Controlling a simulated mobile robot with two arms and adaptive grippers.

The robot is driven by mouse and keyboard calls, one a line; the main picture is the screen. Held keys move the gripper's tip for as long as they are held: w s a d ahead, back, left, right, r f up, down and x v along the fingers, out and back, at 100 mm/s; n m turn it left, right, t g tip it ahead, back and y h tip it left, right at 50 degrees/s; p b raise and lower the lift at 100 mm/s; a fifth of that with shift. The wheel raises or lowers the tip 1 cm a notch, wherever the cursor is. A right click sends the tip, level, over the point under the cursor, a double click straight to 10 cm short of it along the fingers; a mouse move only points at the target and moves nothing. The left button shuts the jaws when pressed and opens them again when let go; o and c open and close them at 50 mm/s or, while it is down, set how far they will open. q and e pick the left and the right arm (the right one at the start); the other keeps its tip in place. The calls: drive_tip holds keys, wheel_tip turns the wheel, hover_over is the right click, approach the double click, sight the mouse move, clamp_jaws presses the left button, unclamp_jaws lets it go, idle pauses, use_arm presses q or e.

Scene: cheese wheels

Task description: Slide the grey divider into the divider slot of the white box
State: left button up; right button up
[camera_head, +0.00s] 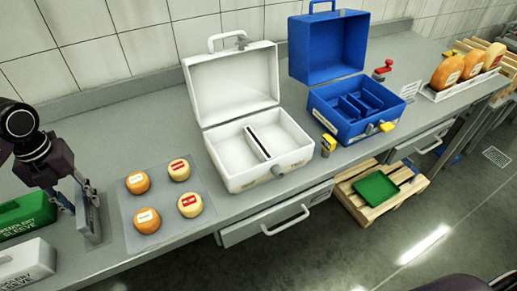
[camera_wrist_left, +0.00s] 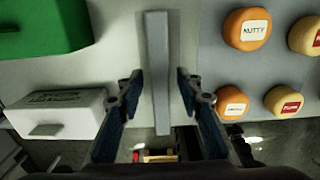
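The grey divider (camera_head: 95,222) stands upright on the bench at the left of the head view. It also shows in the left wrist view (camera_wrist_left: 157,60) as a narrow grey bar seen from above. My left gripper (camera_head: 76,200) is over the divider, with one finger on each side. In the left wrist view, the fingers (camera_wrist_left: 157,90) are open, with a gap on both sides of the divider. The white box (camera_head: 243,180) stands open on the bench, lid raised; its divider slot (camera_head: 258,142) is a dark line across the middle. My right gripper is not visible.
A grey mat (camera_head: 162,184) with several small cheese wheels lies between divider and white box. A green box (camera_head: 28,214) and a white sleeve box (camera_head: 28,262) stand left of the divider. An open blue box (camera_head: 345,118) stands right of the white box.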

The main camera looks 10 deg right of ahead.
use_arm(q)
clamp_jaws()
drive_tip(key=shift+r, duration=0.1)
drive_tip(key=shift+r+p, duration=2.4)
drive_tip(key=shift+r, duration=1)
drive_tip(key=shift+r+p, duration=1)
drive_tip(key=shift+r, duration=0.55)
